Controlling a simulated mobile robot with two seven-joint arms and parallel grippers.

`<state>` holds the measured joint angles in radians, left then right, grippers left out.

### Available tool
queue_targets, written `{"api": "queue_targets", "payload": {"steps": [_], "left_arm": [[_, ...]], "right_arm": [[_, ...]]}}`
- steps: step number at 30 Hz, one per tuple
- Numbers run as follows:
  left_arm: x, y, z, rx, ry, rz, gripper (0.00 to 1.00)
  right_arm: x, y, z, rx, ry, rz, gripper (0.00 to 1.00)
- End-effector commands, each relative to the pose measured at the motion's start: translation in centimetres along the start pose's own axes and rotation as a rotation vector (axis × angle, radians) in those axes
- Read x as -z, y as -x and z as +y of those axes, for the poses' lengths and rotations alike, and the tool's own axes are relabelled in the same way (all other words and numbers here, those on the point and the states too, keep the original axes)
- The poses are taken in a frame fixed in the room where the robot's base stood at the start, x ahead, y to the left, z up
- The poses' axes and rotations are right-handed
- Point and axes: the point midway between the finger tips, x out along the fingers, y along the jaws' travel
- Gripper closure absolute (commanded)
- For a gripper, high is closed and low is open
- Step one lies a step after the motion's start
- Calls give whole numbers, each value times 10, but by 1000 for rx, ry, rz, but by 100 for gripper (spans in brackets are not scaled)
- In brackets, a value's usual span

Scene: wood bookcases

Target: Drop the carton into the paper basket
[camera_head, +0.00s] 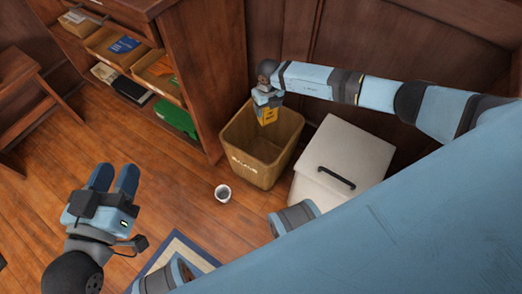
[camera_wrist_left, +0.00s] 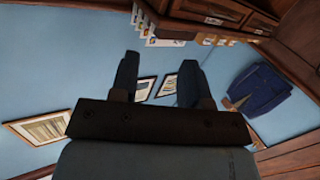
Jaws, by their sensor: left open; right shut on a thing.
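The carton (camera_head: 267,117) is a small yellow-orange box, held above the opening of the paper basket. The paper basket (camera_head: 258,165) is a tan, square, open-topped bin standing on the floor beside the bookcase. My right gripper (camera_head: 268,103) is shut on the carton, pointing down over the basket; its fingers are partly hidden at this size. My left gripper (camera_head: 114,181) is open and empty at the lower left of the head view, well away from the basket. Its two fingers also show in the left wrist view (camera_wrist_left: 160,85), with nothing between them.
A white lidded bin (camera_head: 342,162) with a dark handle stands right of the basket. A wood bookcase (camera_head: 205,75) with boxes and books is at the left. A blue-edged rug (camera_head: 180,256) lies below.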

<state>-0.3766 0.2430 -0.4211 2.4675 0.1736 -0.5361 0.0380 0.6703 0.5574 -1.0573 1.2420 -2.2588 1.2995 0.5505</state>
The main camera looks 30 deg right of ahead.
Motion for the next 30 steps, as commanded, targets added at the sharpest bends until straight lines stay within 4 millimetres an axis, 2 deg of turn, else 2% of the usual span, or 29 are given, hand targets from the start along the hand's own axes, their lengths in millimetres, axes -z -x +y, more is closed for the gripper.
{"api": "queue_targets", "payload": {"steps": [1, 6, 19, 20, 23, 30], "left_arm": [[-5, -2, -4, 0, -38, 21, 57], [0, -6, -12, 5, -128, 69, 57], [6, -7, -14, 8, -173, 96, 57], [6, -7, -14, 7, -173, 97, 57], [6, -7, -14, 7, -173, 97, 57], [6, -7, -14, 7, -172, 96, 57]], "right_arm": [[0, -13, 0, 0, 0, 0, 57], [0, -26, 0, -1, 0, 0, 57], [0, -30, 0, 0, 1, 0, 57], [0, -30, 0, 0, 1, 0, 28], [0, -30, 0, 0, 1, 0, 5], [0, -30, 0, 0, 1, 0, 5]]}}
